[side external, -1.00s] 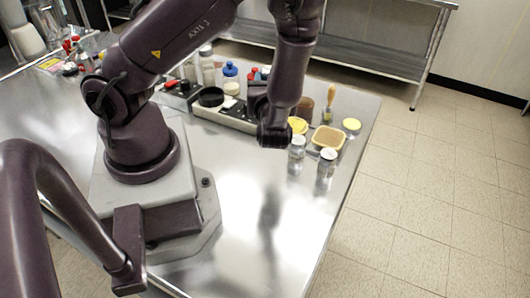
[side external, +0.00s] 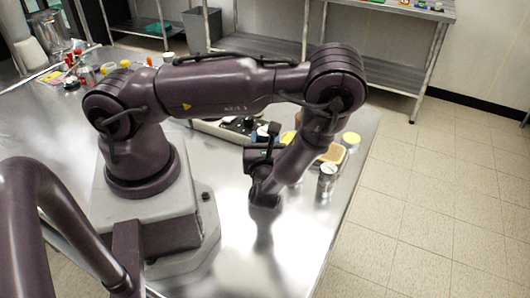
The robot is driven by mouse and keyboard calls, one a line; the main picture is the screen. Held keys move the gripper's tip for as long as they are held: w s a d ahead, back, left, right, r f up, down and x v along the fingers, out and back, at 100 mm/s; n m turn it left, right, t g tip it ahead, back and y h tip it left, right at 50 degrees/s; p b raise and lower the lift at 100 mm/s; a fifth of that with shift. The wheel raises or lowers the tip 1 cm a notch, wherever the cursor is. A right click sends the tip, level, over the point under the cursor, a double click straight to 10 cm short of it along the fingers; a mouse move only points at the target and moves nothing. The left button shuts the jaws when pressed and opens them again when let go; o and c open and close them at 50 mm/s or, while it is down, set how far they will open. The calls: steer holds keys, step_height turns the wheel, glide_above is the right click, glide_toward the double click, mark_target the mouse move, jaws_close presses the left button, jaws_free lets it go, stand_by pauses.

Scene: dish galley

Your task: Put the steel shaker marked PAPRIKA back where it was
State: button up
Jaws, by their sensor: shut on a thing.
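My gripper (side external: 262,153) hangs low over the bare steel table, left of the yellow-lidded jars, partly hidden by my own wrist and forearm. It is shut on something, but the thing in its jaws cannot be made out. One small clear shaker with a metal lid (side external: 327,180) stands upright near the table's right edge, apart from my gripper and to its right. No PAPRIKA marking can be read anywhere.
A tan tub (side external: 333,153) and a yellow-lidded jar (side external: 351,138) stand behind the shaker. A grey rack (side external: 205,129) is partly hidden behind my arm. The steel table (side external: 310,225) is clear in front. Shelving (side external: 395,80) stands beyond.

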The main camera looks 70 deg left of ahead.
steer(key=shift+f, duration=1.65)
steer(key=shift+f, duration=0.1)
steer(key=o, duration=1)
steer(key=shift+c, duration=0.2)
